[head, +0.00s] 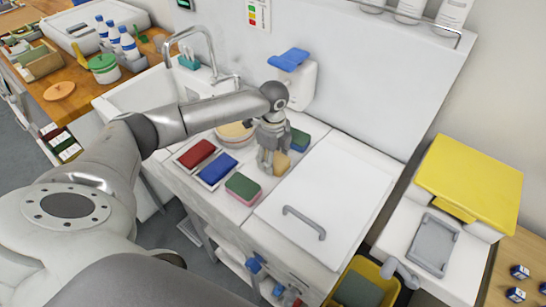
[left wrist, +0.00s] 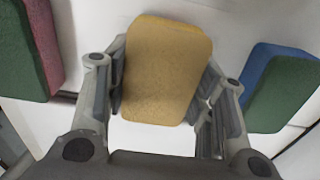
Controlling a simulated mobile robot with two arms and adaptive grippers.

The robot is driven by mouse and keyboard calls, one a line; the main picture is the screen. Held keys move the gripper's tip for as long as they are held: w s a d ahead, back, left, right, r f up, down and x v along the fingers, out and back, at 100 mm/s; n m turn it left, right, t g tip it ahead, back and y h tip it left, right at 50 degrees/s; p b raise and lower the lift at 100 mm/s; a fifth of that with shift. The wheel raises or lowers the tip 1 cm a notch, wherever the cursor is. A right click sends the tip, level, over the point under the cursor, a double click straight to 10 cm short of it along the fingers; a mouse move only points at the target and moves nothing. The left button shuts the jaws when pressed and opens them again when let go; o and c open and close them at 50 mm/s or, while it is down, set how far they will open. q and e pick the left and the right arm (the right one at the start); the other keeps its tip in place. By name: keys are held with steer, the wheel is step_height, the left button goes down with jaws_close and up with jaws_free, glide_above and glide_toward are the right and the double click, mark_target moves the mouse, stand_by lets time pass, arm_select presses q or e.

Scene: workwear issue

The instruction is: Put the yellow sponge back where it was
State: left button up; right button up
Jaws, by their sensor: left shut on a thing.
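The yellow sponge (head: 281,166) is between the fingers of my left gripper (head: 271,158), over the white worktop beside the sink. In the left wrist view the sponge (left wrist: 165,70) fills the space between the two fingers, and my left gripper (left wrist: 162,108) is shut on it. White surface shows below it; I cannot tell whether the sponge touches the worktop. My right gripper is not in view.
A green-and-pink sponge (head: 243,187) lies nearer, and a green-and-blue sponge (head: 299,140) lies behind the gripper. A white panel with a grey handle (head: 305,222) is right.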

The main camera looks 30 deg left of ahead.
arm_select(q)
steer(key=o, duration=1)
steer(key=shift+f, duration=0.1)
step_height(320, 180, up, 12)
steer(key=b, duration=0.2)
steer(key=shift+r+b, duration=0.2)
steer(key=shift+b, duration=0.2)
